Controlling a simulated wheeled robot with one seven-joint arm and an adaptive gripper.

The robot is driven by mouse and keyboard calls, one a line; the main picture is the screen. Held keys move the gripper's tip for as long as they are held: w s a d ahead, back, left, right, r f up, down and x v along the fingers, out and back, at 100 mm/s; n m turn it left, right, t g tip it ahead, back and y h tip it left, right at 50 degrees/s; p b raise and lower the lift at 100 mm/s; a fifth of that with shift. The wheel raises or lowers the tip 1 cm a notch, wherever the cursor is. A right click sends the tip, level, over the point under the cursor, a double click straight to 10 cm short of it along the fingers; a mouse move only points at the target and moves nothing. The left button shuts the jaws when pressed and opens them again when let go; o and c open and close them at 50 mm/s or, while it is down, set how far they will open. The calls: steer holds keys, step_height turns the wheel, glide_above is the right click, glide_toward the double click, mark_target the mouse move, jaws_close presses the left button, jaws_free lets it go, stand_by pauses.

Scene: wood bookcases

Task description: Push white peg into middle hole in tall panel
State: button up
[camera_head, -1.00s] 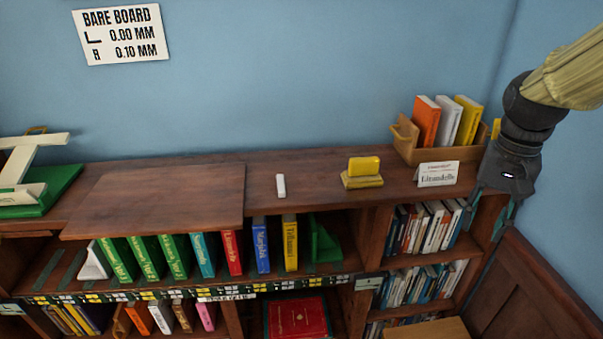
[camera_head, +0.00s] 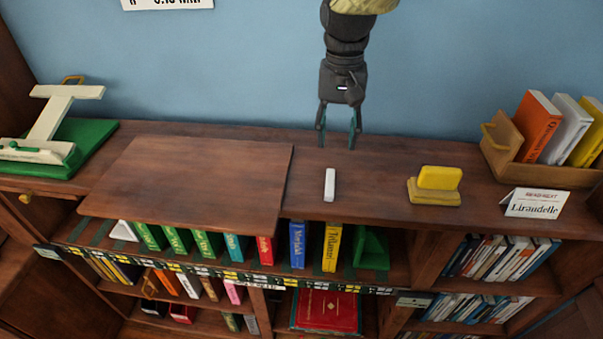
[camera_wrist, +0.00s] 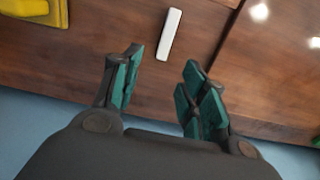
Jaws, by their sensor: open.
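The white peg (camera_head: 330,185) lies on the bare wooden bookcase top, right of the raised board, in the head view. It also shows in the wrist view (camera_wrist: 169,34), just beyond the fingertips. My gripper (camera_head: 338,140) points down near the wall, behind the peg in the head view. Its two teal-padded fingers (camera_wrist: 160,85) are spread apart with nothing between them, and they are apart from the peg. I cannot make out a tall panel with a middle hole in either view.
A wooden board (camera_head: 190,180) covers the top on the left. A yellow block on a base (camera_head: 437,186) stands right of the peg, with a name card (camera_head: 535,203) and a book box (camera_head: 540,172) farther right. A green-based white press (camera_head: 50,140) stands far left.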

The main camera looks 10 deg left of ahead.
steer(key=p, duration=0.1)
glide_above(331, 177)
steer(key=w, duration=0.1)
step_height(331, 177, down, 4)
steer(key=shift+d+f, duration=0.1)
steer(key=shift+a+f, duration=0.25)
steer(key=shift+f, duration=0.3)
steer(key=shift+s+d+f+p, duration=0.1)
steer(key=shift+s+f+p, duration=0.15)
steer(key=shift+p, duration=0.35)
steer(key=f+p, duration=0.1)
steer(key=f, duration=0.1)
steer(key=f+p, duration=0.1)
steer(key=f, duration=0.1)
steer(key=shift+s, duration=0.2)
steer(key=shift+f, duration=0.35)
steer(key=shift+c, duration=0.2)
steer(key=c, duration=0.9)
